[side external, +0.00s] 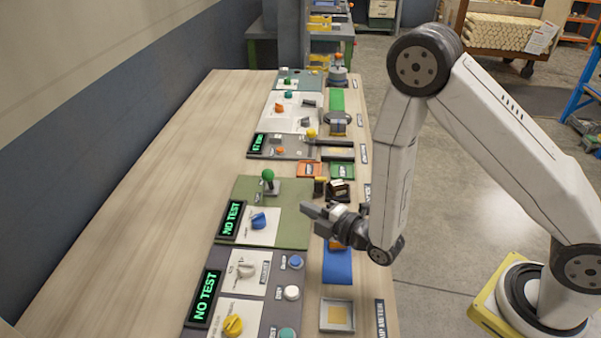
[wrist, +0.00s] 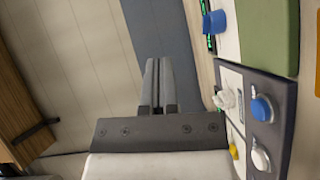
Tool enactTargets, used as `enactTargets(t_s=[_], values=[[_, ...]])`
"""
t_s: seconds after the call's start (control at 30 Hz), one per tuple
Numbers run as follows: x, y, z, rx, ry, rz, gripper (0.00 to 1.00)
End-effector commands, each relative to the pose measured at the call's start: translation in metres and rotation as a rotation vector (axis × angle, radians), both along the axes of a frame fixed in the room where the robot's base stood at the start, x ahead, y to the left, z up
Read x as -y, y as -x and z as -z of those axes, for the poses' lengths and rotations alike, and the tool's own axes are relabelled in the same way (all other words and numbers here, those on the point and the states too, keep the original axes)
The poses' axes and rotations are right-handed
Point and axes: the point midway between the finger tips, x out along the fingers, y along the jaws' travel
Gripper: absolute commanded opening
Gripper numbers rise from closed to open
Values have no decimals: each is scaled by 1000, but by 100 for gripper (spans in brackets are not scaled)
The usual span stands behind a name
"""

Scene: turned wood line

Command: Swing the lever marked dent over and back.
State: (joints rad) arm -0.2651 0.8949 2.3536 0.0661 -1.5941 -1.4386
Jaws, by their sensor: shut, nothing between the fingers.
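A lever with a green ball top (side external: 268,176) stands upright on the olive green panel (side external: 295,228) in the side view. No marking reading dent is legible, so I cannot tell from lettering whether this is the named lever. My gripper (side external: 306,208) is shut and empty, above the right edge of that panel, to the right of and nearer the camera than the lever, apart from it. In the wrist view my gripper (wrist: 157,64) shows its two fingers together. The green panel (wrist: 268,35) is partly in that view; the lever is not.
A blue knob (side external: 258,221) and a NO TEST display (side external: 231,218) sit beside the lever. A dark panel (side external: 268,321) with knobs and buttons lies nearer the camera. A blue block (side external: 338,267) and small trays line the right edge. The bench's left side (side external: 150,180) is clear.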

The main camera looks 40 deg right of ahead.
Motion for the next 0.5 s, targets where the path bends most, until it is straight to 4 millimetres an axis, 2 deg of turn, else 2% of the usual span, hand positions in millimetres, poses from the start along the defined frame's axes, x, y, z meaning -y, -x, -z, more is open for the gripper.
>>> enactTargets(t_s=[0.27, 0.5], values=[[0, -1, 0, -1, -1, 0, 0], [-2, -13, 1, 0, -2, 1, 0]])
